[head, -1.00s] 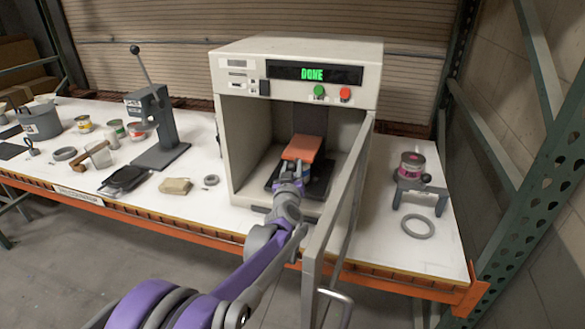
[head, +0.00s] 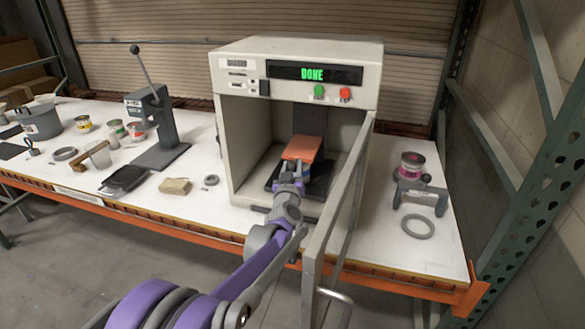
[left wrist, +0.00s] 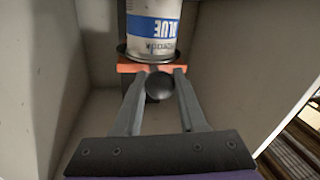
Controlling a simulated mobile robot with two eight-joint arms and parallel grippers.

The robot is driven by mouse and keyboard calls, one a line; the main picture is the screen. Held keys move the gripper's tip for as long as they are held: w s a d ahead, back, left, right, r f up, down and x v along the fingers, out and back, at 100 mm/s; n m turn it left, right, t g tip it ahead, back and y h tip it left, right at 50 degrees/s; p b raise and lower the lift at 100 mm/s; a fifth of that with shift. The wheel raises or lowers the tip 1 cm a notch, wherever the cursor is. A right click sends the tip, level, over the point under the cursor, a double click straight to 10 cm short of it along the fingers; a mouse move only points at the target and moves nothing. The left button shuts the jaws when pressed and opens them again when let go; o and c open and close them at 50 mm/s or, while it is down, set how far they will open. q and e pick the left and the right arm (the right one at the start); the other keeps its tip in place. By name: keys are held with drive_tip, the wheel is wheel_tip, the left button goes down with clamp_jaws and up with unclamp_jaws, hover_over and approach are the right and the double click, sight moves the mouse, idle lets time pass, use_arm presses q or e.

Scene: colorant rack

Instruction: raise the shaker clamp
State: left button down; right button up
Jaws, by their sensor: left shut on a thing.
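The shaker clamp's orange plate (head: 303,148) is inside the open shaker cabinet (head: 228,150), above a can that is mostly hidden behind my gripper. In the left wrist view the picture is upside down: the white and blue can (left wrist: 153,25) meets the orange plate (left wrist: 128,67) at its dark rim. A round dark knob (left wrist: 159,86) sticks out from the plate. My left gripper (head: 291,165) reaches into the cabinet. Its fingers (left wrist: 160,84) are shut on the knob, one on each side. My right gripper is not in view.
The cabinet's door (head: 335,210) stands open close to the right of my left arm. The display (head: 314,73) reads DONE. A pink-banded can (head: 411,165) on a grey stand and a ring (head: 417,227) are to the right. A lever press (head: 155,125) stands at left.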

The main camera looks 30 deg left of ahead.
use_arm(q)
wheel_tip(320, 180, up, 8)
drive_tip(key=shift+a+f+p, duration=0.1)
drive_tip(key=shift+p, duration=0.6)
drive_tip(key=c, duration=0.5)
unclamp_jaws()
drive_tip(key=shift+s+f, duration=0.1)
drive_tip(key=shift+s+d, duration=0.25)
drive_tip(key=shift+d, duration=0.05)
drive_tip(key=b+v, duration=0.2)
drive_tip(key=v, duration=0.8)
